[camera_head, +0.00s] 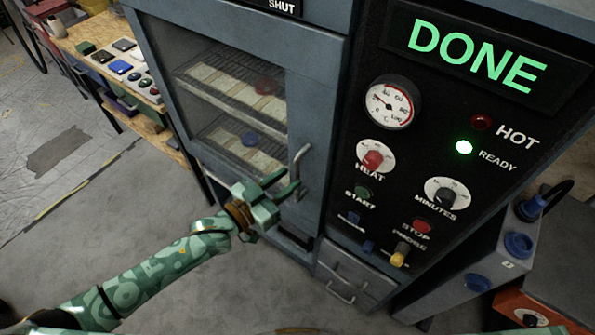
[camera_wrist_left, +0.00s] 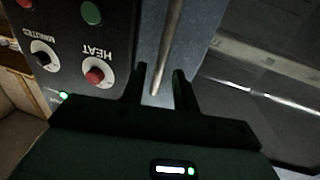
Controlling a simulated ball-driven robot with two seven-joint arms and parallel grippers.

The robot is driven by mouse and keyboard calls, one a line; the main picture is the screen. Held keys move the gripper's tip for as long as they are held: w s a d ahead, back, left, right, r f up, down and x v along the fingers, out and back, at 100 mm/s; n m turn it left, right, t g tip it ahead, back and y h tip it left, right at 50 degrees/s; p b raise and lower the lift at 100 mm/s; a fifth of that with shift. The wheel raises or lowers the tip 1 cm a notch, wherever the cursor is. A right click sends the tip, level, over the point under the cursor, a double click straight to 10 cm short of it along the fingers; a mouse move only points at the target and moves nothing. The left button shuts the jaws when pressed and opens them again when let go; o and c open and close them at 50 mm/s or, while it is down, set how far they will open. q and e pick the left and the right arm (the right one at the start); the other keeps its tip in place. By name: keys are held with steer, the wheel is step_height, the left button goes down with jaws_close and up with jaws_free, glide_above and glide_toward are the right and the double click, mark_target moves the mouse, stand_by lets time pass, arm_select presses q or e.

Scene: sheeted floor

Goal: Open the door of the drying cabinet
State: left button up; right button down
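The drying cabinet's door (camera_head: 215,30) is a blue-grey frame with a glass window, and it looks closed. Its vertical metal bar handle (camera_head: 300,165) is on the door's right side. My left gripper (camera_head: 284,184) is at the handle's lower part with its fingers apart. In the left wrist view the handle (camera_wrist_left: 170,45) runs down between the two open fingers (camera_wrist_left: 160,88). I cannot tell whether either finger touches it. My right gripper is not in view.
The black control panel (camera_head: 385,180) right of the door has knobs, a gauge, a lit green READY lamp and a DONE display (camera_head: 475,55). A wooden shelf with items (camera_head: 120,60) stands left. The floor (camera_head: 110,185) before the door is clear.

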mark_target(295, 174)
arm_select(q)
steer(key=x, duration=0.4)
jaws_close()
